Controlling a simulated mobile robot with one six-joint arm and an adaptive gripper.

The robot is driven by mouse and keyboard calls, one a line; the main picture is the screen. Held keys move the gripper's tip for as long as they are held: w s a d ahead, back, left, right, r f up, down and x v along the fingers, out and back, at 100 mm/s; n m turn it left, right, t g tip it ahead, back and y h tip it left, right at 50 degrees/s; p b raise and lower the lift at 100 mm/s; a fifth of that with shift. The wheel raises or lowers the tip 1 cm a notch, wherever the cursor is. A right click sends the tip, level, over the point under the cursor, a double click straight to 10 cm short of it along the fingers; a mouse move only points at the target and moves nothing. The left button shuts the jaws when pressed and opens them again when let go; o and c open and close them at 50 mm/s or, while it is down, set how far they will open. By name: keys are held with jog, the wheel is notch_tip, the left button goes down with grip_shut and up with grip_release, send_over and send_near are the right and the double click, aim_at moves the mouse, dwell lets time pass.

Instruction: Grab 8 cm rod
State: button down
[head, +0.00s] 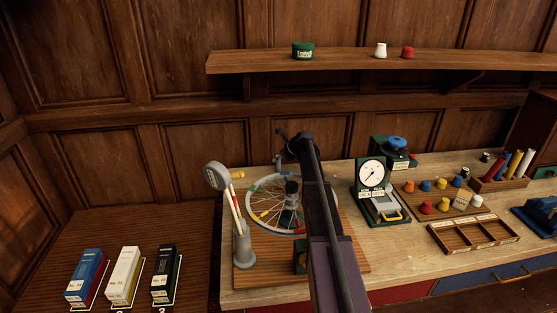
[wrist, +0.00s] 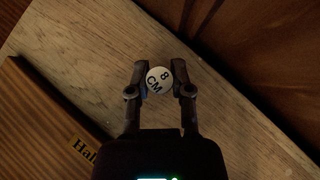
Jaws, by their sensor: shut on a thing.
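In the wrist view my gripper (wrist: 159,68) is closed around a round piece with a white end face marked "8 CM" (wrist: 158,81), the 8 cm rod. I see it end-on, with one finger on its left and one on its right; its length is hidden below the face. In the head view my dark arm reaches up the middle, and the fingers and held rod cannot be made out there.
The light wood bench (wrist: 95,50) lies under the gripper, with a brown board at lower left. In the head view a spoked wheel (head: 262,212) stands left of my arm, a dial gauge (head: 372,173) right of it. A rod rack (head: 498,184) is at far right.

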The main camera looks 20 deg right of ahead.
jog(key=shift+r+p, duration=4.45)
jog(key=shift+r, duration=0.2)
jog(key=shift+r, duration=0.2)
